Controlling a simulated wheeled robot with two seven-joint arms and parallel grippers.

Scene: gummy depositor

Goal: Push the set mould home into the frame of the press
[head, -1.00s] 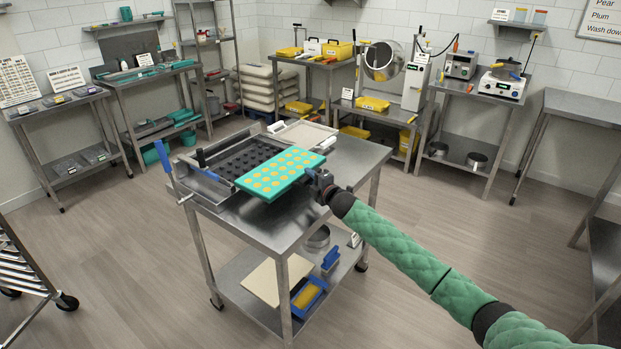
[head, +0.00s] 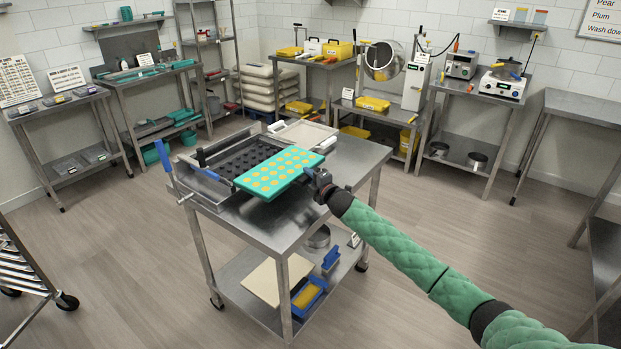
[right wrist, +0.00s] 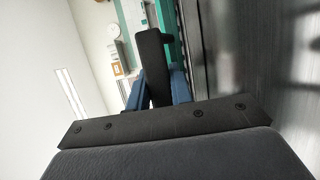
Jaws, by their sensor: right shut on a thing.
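The set mould (head: 280,171) is a teal slab with rows of yellow rounds. It lies on the press side of the steel table, its left part over or against the black studded bed (head: 240,157) of the press frame (head: 207,189). Its right part sticks out past the frame. My right gripper (head: 311,174) is at the mould's right edge. In the right wrist view its blue fingers are shut on a black handle-like bar (right wrist: 152,55), beside the mould's teal edge (right wrist: 166,20). Where the bar joins the mould is hard to see. My left gripper is not in view.
The press has a blue-gripped lever (head: 170,178) at the left. A pale tray (head: 303,134) lies behind the mould. The steel table top (head: 262,230) is bare in front. A lower shelf holds a blue tray (head: 309,297) and a pale board.

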